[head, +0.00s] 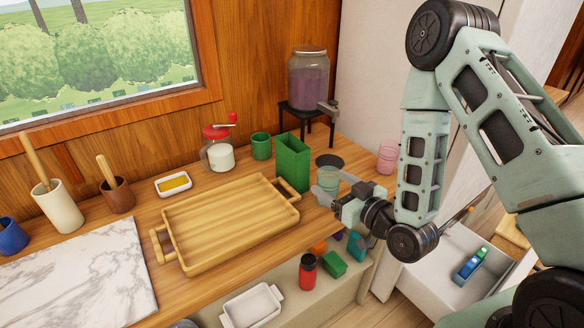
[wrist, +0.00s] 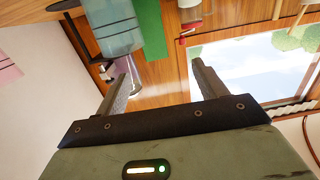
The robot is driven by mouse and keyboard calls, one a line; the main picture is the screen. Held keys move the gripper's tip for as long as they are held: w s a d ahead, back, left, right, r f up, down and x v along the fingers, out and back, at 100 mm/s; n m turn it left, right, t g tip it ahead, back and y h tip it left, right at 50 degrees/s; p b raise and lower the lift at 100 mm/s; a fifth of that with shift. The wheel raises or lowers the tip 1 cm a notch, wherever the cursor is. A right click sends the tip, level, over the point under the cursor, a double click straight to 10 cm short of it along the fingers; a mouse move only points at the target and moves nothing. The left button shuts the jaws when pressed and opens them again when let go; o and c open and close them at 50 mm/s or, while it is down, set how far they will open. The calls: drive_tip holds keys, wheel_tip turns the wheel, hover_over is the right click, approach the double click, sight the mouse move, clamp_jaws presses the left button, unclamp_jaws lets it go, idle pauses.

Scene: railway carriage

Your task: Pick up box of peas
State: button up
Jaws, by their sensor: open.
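A tall green box (head: 292,163), open-topped in the head view, stands upright on the wooden counter, right of the tray. No label can be read on it, so I cannot confirm it is the box of peas. It also shows as a green strip at the top of the wrist view (wrist: 149,28). A smaller green box (head: 333,264) lies lower down, below the counter edge. My gripper (head: 325,188) is open and empty, to the right of the tall green box and apart from it. Its two fingers (wrist: 163,85) are spread in the wrist view.
A clear glass (head: 328,178) stands close by my gripper. A wooden tray (head: 230,250) lies left of the tall box, a green cup (head: 261,146) behind it. A jar dispenser (head: 308,80) on a black stand is at the back. A pink glass (head: 388,156) stands right.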

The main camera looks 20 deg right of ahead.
drive_tip(key=d+t, duration=0.1)
drive_tip(key=b, duration=1)
approach(297, 151)
drive_tip(key=shift+d+f+m, duration=0.3)
drive_tip(key=shift+d+f, duration=0.65)
drive_tip(key=shift+f, duration=0.25)
drive_tip(key=shift+b, duration=0.55)
drive_tip(key=b+x, duration=0.1)
drive_tip(key=x, duration=0.1)
drive_tip(key=b+x, duration=0.1)
drive_tip(key=x, duration=0.1)
drive_tip(key=b+x, duration=0.1)
drive_tip(key=x, duration=0.1)
drive_tip(key=shift+w+a+r, duration=0.1)
drive_tip(key=shift+w+r, duration=0.05)
drive_tip(key=shift+r, duration=0.2)
drive_tip(key=shift+p+x, duration=0.6)
drive_tip(key=shift+x, duration=2.5)
drive_tip(key=shift+a, duration=0.15)
clamp_jaws()
